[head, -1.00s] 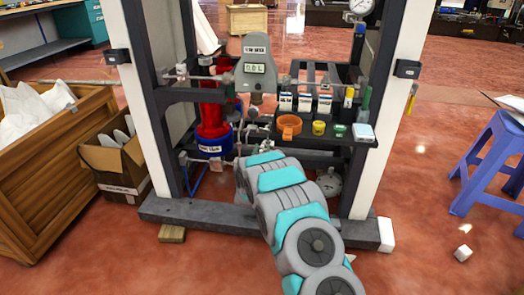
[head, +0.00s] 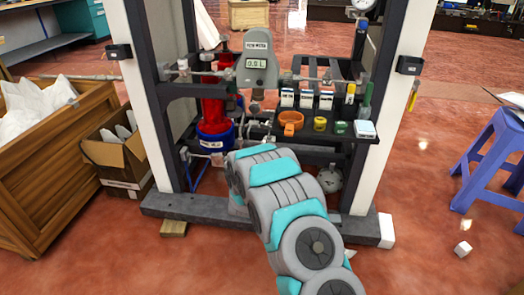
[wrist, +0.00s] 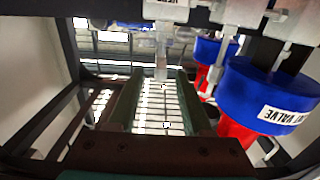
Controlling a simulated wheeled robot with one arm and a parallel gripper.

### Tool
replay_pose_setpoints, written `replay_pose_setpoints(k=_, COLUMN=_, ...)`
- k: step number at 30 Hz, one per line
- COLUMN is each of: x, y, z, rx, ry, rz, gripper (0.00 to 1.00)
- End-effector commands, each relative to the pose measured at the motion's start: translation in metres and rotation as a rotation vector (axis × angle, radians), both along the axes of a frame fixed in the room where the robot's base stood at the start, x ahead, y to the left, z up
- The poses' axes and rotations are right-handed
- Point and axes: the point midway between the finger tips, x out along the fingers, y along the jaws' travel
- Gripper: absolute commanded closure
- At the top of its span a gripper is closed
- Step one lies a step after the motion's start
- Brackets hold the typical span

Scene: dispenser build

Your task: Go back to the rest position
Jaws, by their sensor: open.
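My gripper (wrist: 163,100) shows in the wrist view with its two dark green fingers apart and nothing between them. In the head view my grey and teal arm reaches toward the lower front of the dispenser frame, and the fingers are hidden there. The dispenser's flow meter (head: 256,62) reads 0.0 L. A red cylinder with a blue base (head: 213,135) stands left of the meter. In the wrist view a blue valve cap (wrist: 265,95) with a white label is close on the right of the fingers, apart from them.
A dark shelf (head: 340,137) holds an orange ring (head: 291,122), small jars and several bottles. White posts (head: 393,110) bound the frame. A wooden crate (head: 50,165) and a cardboard box (head: 118,160) stand left, a purple stool (head: 490,165) right.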

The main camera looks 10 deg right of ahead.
Motion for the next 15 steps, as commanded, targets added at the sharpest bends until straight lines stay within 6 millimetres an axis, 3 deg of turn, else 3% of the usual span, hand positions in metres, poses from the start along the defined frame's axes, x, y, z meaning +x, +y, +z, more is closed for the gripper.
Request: replay_pose_setpoints(k=15, x=-0.0067, y=0.0026, z=0.0057, rx=0.012, ry=0.014, rz=0.006, gripper=0.50)
